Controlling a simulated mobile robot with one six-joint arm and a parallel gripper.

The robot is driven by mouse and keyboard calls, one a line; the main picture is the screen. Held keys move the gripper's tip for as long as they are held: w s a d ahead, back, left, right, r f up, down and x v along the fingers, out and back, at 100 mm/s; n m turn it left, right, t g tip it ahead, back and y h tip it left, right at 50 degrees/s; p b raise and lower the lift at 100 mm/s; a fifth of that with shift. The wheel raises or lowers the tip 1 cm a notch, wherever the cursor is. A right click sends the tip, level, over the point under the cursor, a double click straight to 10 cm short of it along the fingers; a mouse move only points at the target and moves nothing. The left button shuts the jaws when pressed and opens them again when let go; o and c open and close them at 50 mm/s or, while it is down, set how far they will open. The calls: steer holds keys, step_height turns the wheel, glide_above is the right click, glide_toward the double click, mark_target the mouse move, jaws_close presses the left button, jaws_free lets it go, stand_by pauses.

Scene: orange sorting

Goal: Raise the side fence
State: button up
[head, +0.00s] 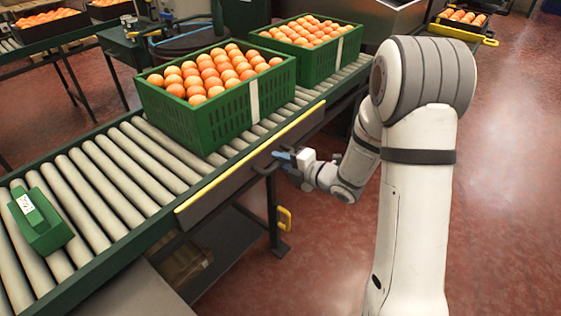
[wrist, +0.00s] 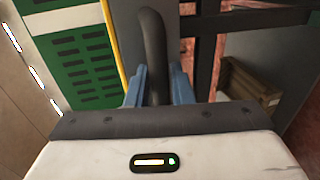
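The side fence (head: 225,190) is a dark panel with a yellow top edge along the near side of the roller conveyor. Its yellow edge lies about level with the rollers. A dark handle sits on its outer face; in the wrist view the handle (wrist: 153,40) runs between my blue fingers. My gripper (head: 283,157) is at the handle, outside the conveyor. In the wrist view my gripper (wrist: 157,85) has a finger on each side of the handle, with almost no gap, and looks shut on it. The fingertips' contact is partly hidden.
A green crate of oranges (head: 222,115) stands on the rollers behind the fence; another full crate (head: 325,60) is farther back. A green device (head: 40,225) lies on the rollers at left. A yellow handle (head: 284,218) hangs by the conveyor leg. Open red floor lies right.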

jaws_close()
step_height(320, 180, up, 8)
steer(key=p, duration=0.2)
steer(key=shift+f+p, duration=0.25)
steer(key=shift+p, duration=0.05)
steer(key=shift+o, duration=1.7)
jaws_free()
